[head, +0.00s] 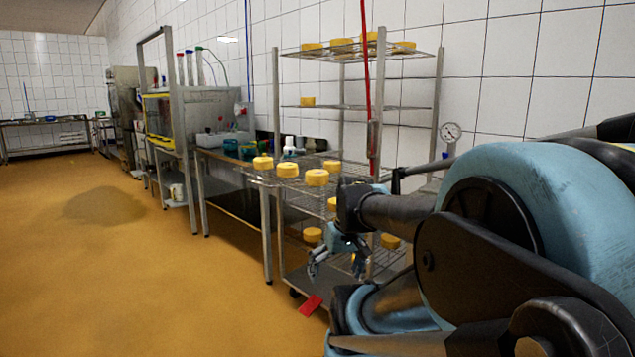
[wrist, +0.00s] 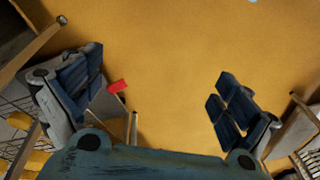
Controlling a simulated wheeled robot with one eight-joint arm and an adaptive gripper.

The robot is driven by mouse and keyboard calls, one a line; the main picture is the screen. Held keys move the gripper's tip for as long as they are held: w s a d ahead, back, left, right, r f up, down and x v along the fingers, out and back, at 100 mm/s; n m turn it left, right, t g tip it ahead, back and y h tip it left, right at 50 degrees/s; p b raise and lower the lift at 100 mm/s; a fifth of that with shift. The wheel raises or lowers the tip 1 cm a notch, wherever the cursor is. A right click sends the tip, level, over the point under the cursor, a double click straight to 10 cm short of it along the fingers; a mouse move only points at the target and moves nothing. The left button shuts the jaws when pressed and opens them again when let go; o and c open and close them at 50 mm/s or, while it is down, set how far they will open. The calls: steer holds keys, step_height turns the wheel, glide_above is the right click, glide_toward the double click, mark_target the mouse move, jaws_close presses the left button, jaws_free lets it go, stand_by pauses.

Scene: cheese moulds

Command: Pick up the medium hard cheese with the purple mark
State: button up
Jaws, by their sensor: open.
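My gripper (head: 337,266) points down in front of the rack, open and empty. In the wrist view its two fingers (wrist: 160,98) are wide apart with only floor between them.
The metal rack (head: 279,240) also carries cheeses on its upper shelves (head: 340,53). A red flat piece (head: 310,305) lies low by the rack; it also shows in the wrist view (wrist: 118,86). A workbench (head: 203,180) with containers stands left. The yellow floor (head: 130,260) is clear.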

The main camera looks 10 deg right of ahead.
steer(key=w+a+r+n+y, duration=0.1)
steer(key=w+r+n+y, duration=0.25)
steer(key=w+r, duration=0.45)
steer(key=n+t+y, duration=0.7)
steer(key=y, duration=0.3)
glide_toward(317, 175)
steer(key=d+f, duration=0.1)
steer(key=d, duration=0.6)
steer(key=x, duration=1.2)
steer(key=shift+w+a+f, duration=0.15)
steer(key=shift+w, duration=0.15)
steer(key=shift+x, duration=2.55)
steer(key=shift+r, duration=0.2)
steer(key=shift+c, duration=0.3)
steer(key=c, duration=1.1)
